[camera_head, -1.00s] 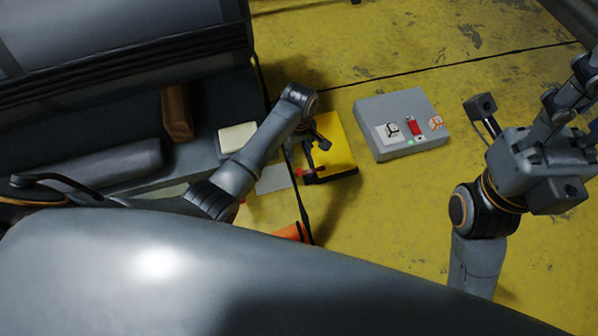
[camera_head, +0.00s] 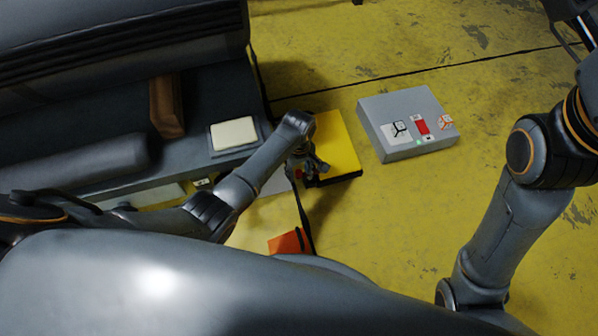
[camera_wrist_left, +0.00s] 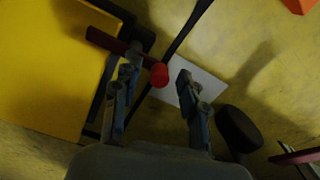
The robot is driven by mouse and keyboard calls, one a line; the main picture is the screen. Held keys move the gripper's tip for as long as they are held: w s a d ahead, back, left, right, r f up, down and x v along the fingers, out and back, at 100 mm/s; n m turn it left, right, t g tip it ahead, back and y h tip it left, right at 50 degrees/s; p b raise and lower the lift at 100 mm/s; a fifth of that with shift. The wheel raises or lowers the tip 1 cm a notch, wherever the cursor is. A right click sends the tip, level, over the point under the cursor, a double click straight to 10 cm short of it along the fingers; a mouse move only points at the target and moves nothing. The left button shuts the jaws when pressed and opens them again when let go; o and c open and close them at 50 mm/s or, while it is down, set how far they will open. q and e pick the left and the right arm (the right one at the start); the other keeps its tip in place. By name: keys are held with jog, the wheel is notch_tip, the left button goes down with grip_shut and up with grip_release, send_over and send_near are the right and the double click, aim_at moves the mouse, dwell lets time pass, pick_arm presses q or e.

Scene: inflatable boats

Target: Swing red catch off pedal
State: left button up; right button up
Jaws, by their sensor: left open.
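The yellow pedal (camera_head: 338,145) lies on the floor with a dark edge; it fills the left of the left wrist view (camera_wrist_left: 45,65). The red catch (camera_wrist_left: 108,42) is a dark red bar at the pedal's edge, ending in a bright red ball. My left gripper (camera_head: 316,170) is at the pedal's near left corner, covering most of the catch in the head view. In the left wrist view it (camera_wrist_left: 158,88) is open, with the red ball showing between its fingers; contact cannot be told. My right gripper is mostly outside the head view, only a part showing at the top right edge.
A grey box (camera_head: 408,125) with switches and a red element stands right of the pedal. A dark bench-like body with a pale pad (camera_head: 234,133) and a brown block (camera_head: 167,107) is at left. An orange item (camera_head: 288,242) lies nearer me. The yellow floor beyond is clear.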

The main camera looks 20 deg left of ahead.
pick_arm(q)
jog(key=shift+c, duration=0.3)
grip_shut()
